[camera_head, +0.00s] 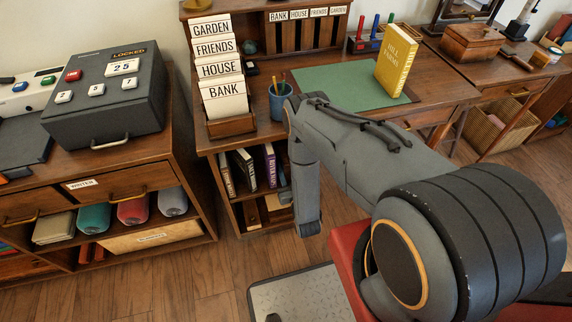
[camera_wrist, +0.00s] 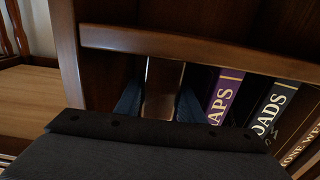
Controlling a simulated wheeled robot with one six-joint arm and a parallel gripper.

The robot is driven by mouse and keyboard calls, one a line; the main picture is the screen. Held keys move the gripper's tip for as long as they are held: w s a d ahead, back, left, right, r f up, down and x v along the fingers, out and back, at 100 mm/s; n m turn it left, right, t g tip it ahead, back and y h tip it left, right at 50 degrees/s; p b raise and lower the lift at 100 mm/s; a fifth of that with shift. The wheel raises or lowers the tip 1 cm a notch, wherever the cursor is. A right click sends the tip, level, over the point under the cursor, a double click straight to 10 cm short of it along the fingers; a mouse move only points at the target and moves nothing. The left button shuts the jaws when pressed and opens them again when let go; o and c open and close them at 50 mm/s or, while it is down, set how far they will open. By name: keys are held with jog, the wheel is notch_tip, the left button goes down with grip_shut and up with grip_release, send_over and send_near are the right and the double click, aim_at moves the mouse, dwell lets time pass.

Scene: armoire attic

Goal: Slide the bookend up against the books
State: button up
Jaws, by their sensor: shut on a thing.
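In the wrist view, my gripper (camera_wrist: 160,103) reaches into a shelf bay below a wooden rail. Its two dark blue fingers are shut on the upright brown bookend (camera_wrist: 162,84). The books stand to the right: a purple one marked "APS" (camera_wrist: 223,96), a black one marked "OADS" (camera_wrist: 270,112), and another partly cut off. The right finger lies between the bookend and the purple book; I cannot tell whether it touches the book. My dark wrist housing hides the lower bookend. In the head view, the purple book (camera_head: 270,166) shows in the desk's shelf and my arm hides the bookend.
The shelf's rail (camera_wrist: 200,50) runs just above the fingers, and its side post (camera_wrist: 68,50) stands to the left. Above, the desk carries word cards (camera_head: 222,75), a pencil cup (camera_head: 281,101) and a yellow book (camera_head: 395,60) on a green mat.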

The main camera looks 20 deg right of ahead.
jog(key=shift+a, duration=0.2)
jog(key=shift+a, duration=4.75)
jog(key=o, duration=1)
jog(key=shift+s, duration=0.1)
jog(key=s, duration=0.7)
jog(key=shift+s, duration=0.3)
